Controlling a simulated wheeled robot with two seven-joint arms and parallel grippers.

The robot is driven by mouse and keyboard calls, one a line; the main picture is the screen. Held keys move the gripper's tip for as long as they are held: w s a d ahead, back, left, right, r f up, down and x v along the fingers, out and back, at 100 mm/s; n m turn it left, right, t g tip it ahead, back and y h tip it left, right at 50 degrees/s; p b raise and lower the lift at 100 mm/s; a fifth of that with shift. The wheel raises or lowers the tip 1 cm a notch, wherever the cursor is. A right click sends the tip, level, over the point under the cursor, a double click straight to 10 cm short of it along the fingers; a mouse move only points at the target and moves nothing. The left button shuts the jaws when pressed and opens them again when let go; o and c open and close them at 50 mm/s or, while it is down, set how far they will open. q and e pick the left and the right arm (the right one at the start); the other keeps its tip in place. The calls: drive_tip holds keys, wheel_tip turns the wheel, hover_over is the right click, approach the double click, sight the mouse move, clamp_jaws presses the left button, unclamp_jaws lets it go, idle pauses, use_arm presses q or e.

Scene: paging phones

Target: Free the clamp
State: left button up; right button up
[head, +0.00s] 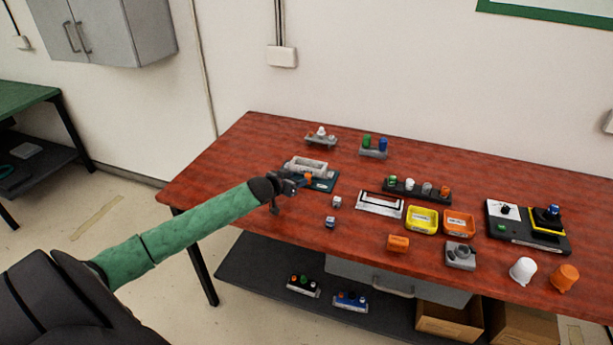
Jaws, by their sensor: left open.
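A clamp-like fixture with a pale grey body (306,167) on a dark blue base (326,181) stands on the left part of the red table. A small orange part (308,177) shows at its front. My left gripper (290,190) is open at the front left of this fixture. The gripper overlaps the fixture's near left corner in the head view, so I cannot tell whether they touch. Part of the fixture behind the gripper is hidden. My right gripper is out of view.
Two small grey cubes (330,221) (336,202) lie just right of the gripper. A framed white panel (380,204), yellow tray (422,219) and orange tray (459,223) stand further right. Peg holders (373,153) stand behind. The table's left end (208,173) is clear.

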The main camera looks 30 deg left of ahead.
sight(307, 175)
use_arm(q)
drive_tip(key=p+x, duration=0.2)
drive_tip(key=x, duration=0.3)
drive_tip(key=shift+w, duration=0.35)
drive_tip(key=shift+w+f, duration=0.35)
drive_tip(key=shift+w, duration=0.1)
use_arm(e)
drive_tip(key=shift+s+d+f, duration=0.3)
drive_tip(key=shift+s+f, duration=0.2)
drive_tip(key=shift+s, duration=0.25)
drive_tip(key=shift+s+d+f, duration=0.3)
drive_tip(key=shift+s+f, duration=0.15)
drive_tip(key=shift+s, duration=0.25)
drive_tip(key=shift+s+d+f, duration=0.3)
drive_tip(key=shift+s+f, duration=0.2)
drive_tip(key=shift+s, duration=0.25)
use_arm(q)
clamp_jaws()
